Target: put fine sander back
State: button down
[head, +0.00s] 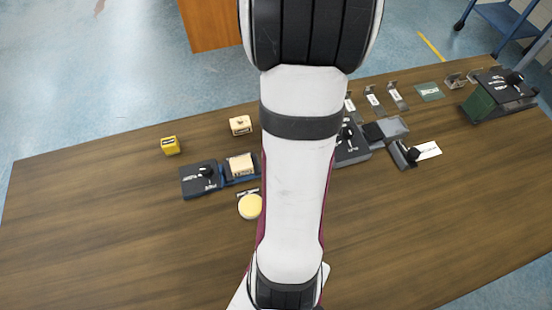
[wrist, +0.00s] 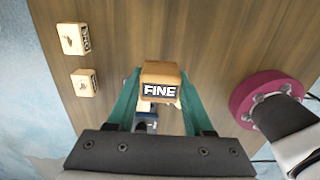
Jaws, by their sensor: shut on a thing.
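The fine sander (wrist: 160,80) is a wooden-coloured block with a black and white FINE label, seen in the wrist view. My gripper (wrist: 159,90) has its teal fingers on both sides of this block and is shut on it. The block hides part of what lies behind it, including a small blue and white thing (wrist: 146,124). In the head view my arm covers the middle of the table, and neither my gripper nor the held sander can be made out. No empty place for the sander can be identified with certainty.
The wooden table (head: 90,235) is bare at left front. A yellow block (head: 170,145), a cream block (head: 240,125), a dark knobbed fixture (head: 203,178), another cream block (head: 241,165) and a round pale disc (head: 250,206) stand left of my arm. Grey fixtures (head: 390,130) stand right.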

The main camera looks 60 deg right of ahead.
jog(key=s, duration=1)
jog(key=w+f, duration=0.2)
jog(key=w, duration=0.1)
jog(key=w+d+f, duration=0.1)
jog(key=w+f, duration=0.1)
jog(key=w, duration=0.1)
jog(key=w+f, duration=0.3)
jog(key=w, duration=0.1)
jog(key=shift+d+f, duration=0.1)
jog(key=shift+d, duration=0.3)
jog(key=shift+w+f, duration=0.15)
jog(key=shift+f, duration=0.95)
jog(key=shift+w+f, duration=0.15)
jog(key=shift+f, duration=0.9)
jog(key=shift+f, duration=0.1)
jog(key=shift+c, duration=1.5)
grip_release()
